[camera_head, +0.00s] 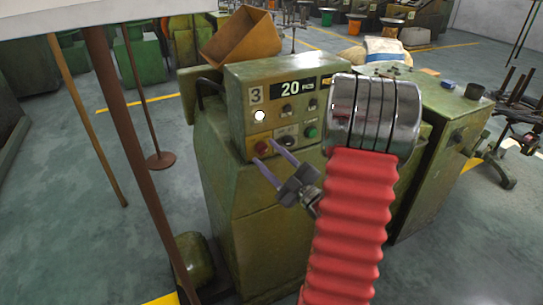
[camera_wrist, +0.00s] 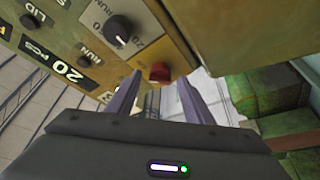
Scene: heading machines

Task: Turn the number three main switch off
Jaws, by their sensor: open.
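The green machine (camera_head: 250,215) has a control panel marked 3 (camera_head: 257,94) with a "20 PCS" sign. A black rotary knob sits on a pale plate (camera_head: 287,135) low on the panel. In the wrist view the knob (camera_wrist: 119,28) shows a white pointer line, and the panel appears turned. A red button (camera_head: 262,147) is beside the plate. My gripper (camera_head: 264,151) is open and empty in front of the panel's lower left. In the wrist view, my gripper's fingertips (camera_wrist: 160,79) lie on either side of the red button (camera_wrist: 160,72); contact cannot be told. The knob is outside the fingers.
A white lamp (camera_head: 260,116) looks lit. A green button (camera_head: 311,132) is right of the plate. A tilted brown box (camera_head: 242,37) rests on top of the machine. A green cabinet (camera_head: 432,150) stands to the right. Brown poles and open floor lie left.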

